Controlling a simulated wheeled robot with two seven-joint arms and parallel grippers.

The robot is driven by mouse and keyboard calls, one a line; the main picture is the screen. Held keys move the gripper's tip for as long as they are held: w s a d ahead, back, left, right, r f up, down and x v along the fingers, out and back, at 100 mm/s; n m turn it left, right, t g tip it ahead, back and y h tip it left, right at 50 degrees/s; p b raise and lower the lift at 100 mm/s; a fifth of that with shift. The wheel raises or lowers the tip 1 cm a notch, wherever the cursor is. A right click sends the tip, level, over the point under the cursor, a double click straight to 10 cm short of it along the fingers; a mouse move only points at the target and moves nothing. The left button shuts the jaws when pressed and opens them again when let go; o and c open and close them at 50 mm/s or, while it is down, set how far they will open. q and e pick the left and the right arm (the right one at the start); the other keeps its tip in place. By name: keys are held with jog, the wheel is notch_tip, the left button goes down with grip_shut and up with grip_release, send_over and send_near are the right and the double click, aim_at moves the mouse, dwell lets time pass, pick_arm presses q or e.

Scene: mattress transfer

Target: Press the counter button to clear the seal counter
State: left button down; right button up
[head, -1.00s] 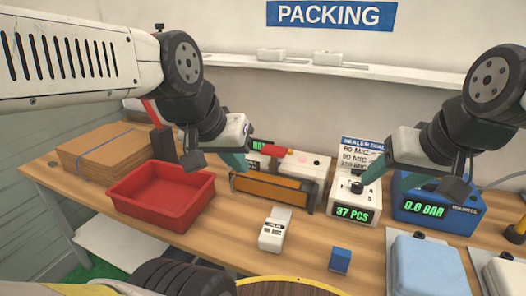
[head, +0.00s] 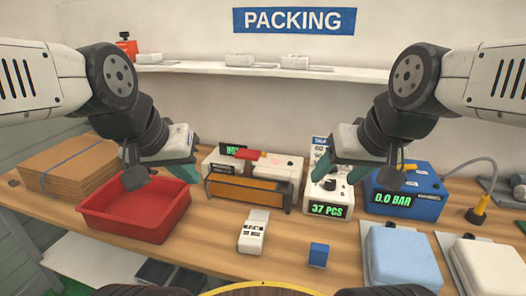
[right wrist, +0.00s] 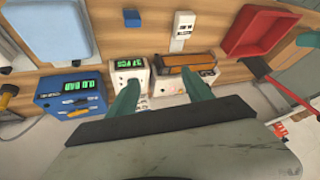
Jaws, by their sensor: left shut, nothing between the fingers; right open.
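The seal counter (head: 343,198) is a small white box with a green display reading 37 PCS, standing mid-table. It also shows in the right wrist view (right wrist: 144,76). Dark marks show on its top, but I cannot clearly make out the button. My left gripper (head: 184,171) is shut and empty above the red bin's back right.
The sealer (head: 250,192) with a brown front stands left of the counter, the blue 0.0 BAR box (head: 425,185) right. A red bin (head: 140,232), cardboard stack (head: 65,170), white label device (head: 253,232), blue block (head: 318,254) and pale blue mattress (head: 402,258) are on the table.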

grip_shut()
dwell(1.5)
